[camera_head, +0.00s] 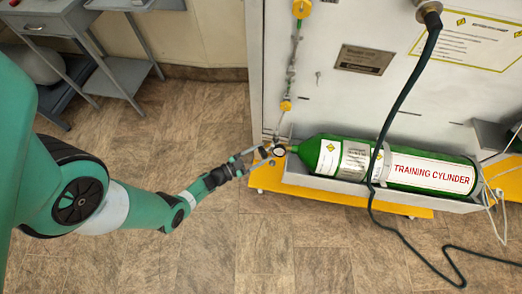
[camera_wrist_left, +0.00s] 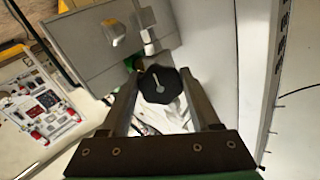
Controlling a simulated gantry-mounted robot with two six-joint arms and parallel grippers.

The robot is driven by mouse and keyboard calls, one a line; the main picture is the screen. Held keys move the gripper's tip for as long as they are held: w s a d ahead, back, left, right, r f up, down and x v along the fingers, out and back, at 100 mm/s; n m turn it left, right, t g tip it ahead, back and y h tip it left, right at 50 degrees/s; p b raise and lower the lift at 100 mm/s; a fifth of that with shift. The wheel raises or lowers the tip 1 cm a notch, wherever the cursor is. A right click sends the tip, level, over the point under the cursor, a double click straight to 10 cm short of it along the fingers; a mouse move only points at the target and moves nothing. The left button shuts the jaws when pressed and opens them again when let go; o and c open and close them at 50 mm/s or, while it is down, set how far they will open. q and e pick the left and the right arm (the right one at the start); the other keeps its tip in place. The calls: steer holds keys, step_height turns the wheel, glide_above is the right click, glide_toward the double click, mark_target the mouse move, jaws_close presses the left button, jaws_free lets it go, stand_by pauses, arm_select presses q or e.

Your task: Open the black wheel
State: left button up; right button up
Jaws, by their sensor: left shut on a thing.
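The black wheel (camera_wrist_left: 160,84) shows in the left wrist view, faceted, with a pale key-shaped mark on its face. My left gripper (camera_wrist_left: 160,88) has one finger on each side of the wheel and is shut on it. In the head view my left gripper (camera_head: 268,154) reaches the valve end of the green training cylinder (camera_head: 335,155). The wheel itself is too small to make out there. A small round gauge (camera_head: 279,150) sits by the cylinder's neck. My right gripper is not in view.
The cylinder lies in a tray on a yellow base (camera_head: 265,181) against the white cabinet (camera_head: 345,95). A dark hose (camera_head: 402,95) hangs across the cylinder to the floor. A grey side table (camera_head: 60,22) stands at upper left. The tiled floor in front is mostly clear.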

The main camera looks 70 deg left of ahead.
arm_select(q)
steer(key=shift+r, duration=0.1)
steer(key=o, duration=1.4)
steer(key=shift+c, duration=0.2)
steer(key=p+v, duration=0.2)
steer(key=v, duration=0.9)
steer(key=shift+s, duration=0.3)
